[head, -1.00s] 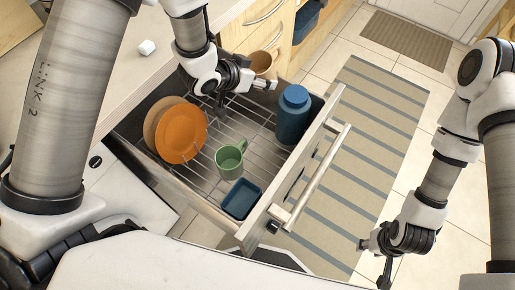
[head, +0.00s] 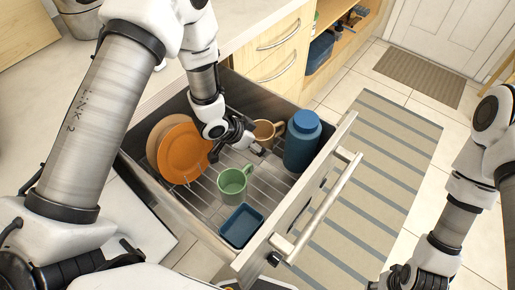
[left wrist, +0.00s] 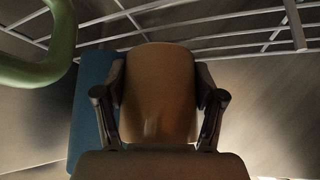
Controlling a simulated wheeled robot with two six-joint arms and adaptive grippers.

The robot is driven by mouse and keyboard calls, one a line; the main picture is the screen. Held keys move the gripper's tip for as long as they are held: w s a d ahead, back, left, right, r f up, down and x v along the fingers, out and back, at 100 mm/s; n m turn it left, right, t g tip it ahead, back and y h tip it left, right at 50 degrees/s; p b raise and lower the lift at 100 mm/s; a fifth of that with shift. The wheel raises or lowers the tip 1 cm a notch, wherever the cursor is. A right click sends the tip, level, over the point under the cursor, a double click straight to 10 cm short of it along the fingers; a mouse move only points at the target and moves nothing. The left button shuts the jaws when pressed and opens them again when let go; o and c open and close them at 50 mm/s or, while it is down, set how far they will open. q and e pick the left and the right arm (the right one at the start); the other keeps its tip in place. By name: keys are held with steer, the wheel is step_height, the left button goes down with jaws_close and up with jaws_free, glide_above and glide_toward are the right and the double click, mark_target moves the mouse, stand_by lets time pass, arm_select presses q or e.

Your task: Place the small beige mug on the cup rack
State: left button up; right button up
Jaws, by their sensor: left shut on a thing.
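The small beige mug (head: 266,131) is in the drawer area between the orange plate and the blue bottle, partly hidden behind my left gripper (head: 262,151). In the left wrist view the beige mug (left wrist: 160,85) fills the space between the two fingers of my left gripper (left wrist: 160,105), which is shut on it. The wire cup rack (head: 205,190) lines the open drawer. I cannot tell whether the mug touches the rack. My right gripper (head: 400,279) is cut off at the bottom edge, its fingertips hidden.
A green mug (head: 233,182) stands in the rack near my left gripper. An orange plate (head: 184,152), a blue bottle (head: 302,142) and a blue tray (head: 241,226) surround it. The drawer front with its handle (head: 325,205) bounds the right side.

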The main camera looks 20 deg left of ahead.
arm_select(q)
step_height(320, 180, down, 3)
steer(key=shift+r, duration=0.2)
steer(key=shift+c, duration=0.8)
steer(key=o, duration=1.8)
steer(key=shift+r, duration=0.1)
steer(key=v, duration=1.2)
